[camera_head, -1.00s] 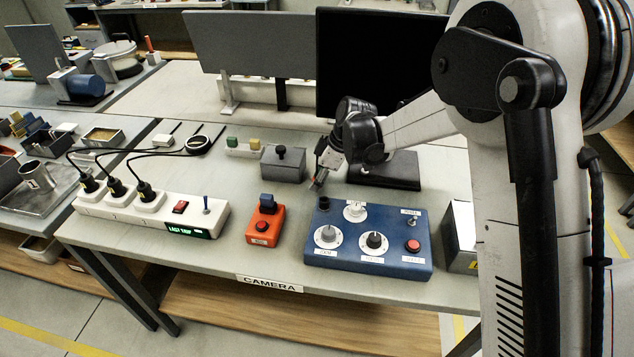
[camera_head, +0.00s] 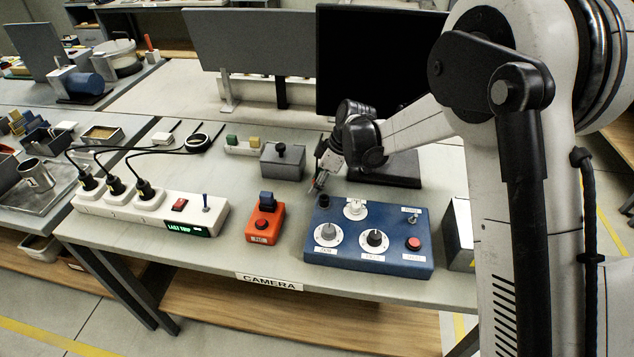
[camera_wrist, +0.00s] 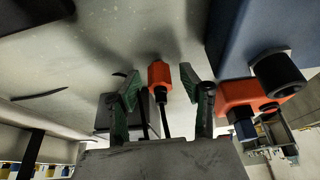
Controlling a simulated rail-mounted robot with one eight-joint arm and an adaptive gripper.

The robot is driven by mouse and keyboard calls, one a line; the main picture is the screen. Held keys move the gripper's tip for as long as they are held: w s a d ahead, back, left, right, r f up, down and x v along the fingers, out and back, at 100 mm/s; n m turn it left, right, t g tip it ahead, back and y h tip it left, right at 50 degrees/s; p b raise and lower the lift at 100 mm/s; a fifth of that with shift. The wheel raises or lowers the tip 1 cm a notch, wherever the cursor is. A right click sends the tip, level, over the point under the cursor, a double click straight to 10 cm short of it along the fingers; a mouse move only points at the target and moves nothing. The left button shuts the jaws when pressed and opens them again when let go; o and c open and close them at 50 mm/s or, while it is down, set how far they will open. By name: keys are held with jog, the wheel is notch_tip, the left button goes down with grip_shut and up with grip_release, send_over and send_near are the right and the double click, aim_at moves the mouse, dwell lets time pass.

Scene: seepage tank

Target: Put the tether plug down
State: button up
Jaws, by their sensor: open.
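The orange tether plug (camera_wrist: 159,76) with its black cable shows in the wrist view between my gripper's two green-padded fingers. My gripper (camera_wrist: 161,90) is open, with a gap between each finger and the plug. In the head view my gripper (camera_head: 318,180) is low over the grey table, just behind the left rear corner of the blue control panel. There the plug is mostly hidden by the fingers. I cannot tell whether it touches the table.
The blue panel (camera_head: 340,255) with knobs stands close in front. An orange switch box (camera_head: 264,225) and a white power strip (camera_head: 150,212) are to the left. A grey box with a black knob (camera_head: 283,163) is left of my gripper. A monitor (camera_head: 378,60) stands behind.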

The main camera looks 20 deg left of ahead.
jog(key=shift+r, duration=0.1)
jog(key=shift+r+p, duration=0.2)
jog(key=shift+p, duration=0.15)
jog(key=s+d+r+m+t, duration=0.2)
jog(key=s+d+r+m, duration=0.15)
jog(key=d+r, duration=1.25)
jog(key=s+d+r+m+t+h, duration=0.1)
jog(key=s+d+r+m+t, duration=0.1)
jog(key=s+d+r+m, duration=0.45)
jog(key=s+d+r+m+t+h, duration=0.2)
jog(key=s+d+m, duration=0.2)
jog(key=s+d, duration=0.55)
jog(key=s+d+f+m+t+h, duration=0.1)
jog(key=s+d+f+m, duration=0.2)
jog(key=s+d+m, duration=0.2)
jog(key=s+d, duration=0.3)
jog(key=shift+s+f+t+h, duration=0.25)
jog(key=shift+f+t+h, duration=0.05)
jog(key=shift+f, duration=0.05)
jog(key=shift+a, duration=0.1)
dwell(0.4)
